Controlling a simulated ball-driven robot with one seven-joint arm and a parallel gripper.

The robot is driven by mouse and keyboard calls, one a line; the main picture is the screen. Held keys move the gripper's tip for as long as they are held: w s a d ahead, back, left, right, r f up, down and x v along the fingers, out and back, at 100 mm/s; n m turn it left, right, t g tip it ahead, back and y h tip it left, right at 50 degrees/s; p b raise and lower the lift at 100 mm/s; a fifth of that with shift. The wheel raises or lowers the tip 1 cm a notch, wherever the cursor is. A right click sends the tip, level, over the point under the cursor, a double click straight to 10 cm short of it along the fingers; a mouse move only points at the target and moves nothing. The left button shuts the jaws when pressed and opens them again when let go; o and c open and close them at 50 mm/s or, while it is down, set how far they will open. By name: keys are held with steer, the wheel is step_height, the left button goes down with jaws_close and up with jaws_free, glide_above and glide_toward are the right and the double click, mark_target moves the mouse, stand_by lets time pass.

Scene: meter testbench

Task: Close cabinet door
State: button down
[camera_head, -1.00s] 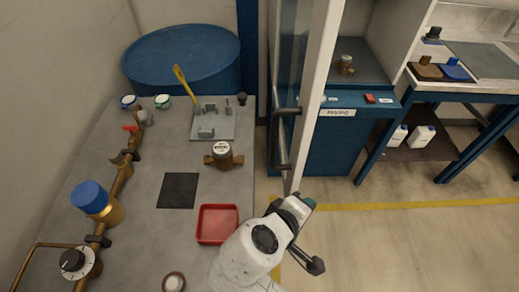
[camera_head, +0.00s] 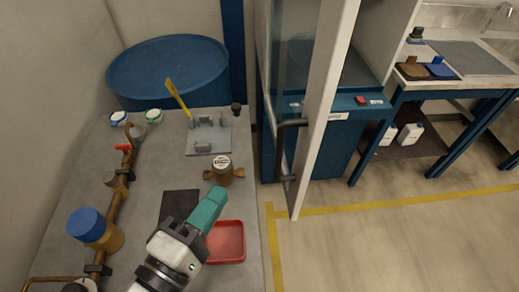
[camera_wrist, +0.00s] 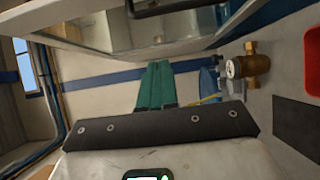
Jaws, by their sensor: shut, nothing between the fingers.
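The cabinet door (camera_head: 328,105), a glass pane in a pale frame with a dark bar handle (camera_head: 280,150), stands open, edge toward me. The blue cabinet (camera_head: 338,145) is behind it, its inside mostly hidden by the door. My gripper (camera_head: 216,194) has green fingers, shut and empty, above the workbench (camera_head: 150,190), left of the door and apart from the handle. In the wrist view the green fingers (camera_wrist: 157,68) are together; the door's frame (camera_wrist: 160,52) and part of the handle (camera_wrist: 165,7) are above them.
The bench holds a red tray (camera_head: 228,257), a brass meter (camera_head: 223,170), a grey fixture (camera_head: 208,140) and a pipe with a blue cap (camera_head: 86,224). A blue drum (camera_head: 168,68) stands behind. Floor right of the door (camera_head: 400,240) is clear.

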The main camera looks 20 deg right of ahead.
steer(key=s+d+p+x, duration=0.2)
steer(key=p+x, duration=0.2)
steer(key=x, duration=0.8)
steer(key=shift+d, duration=0.2)
steer(key=shift+w+f, duration=0.1)
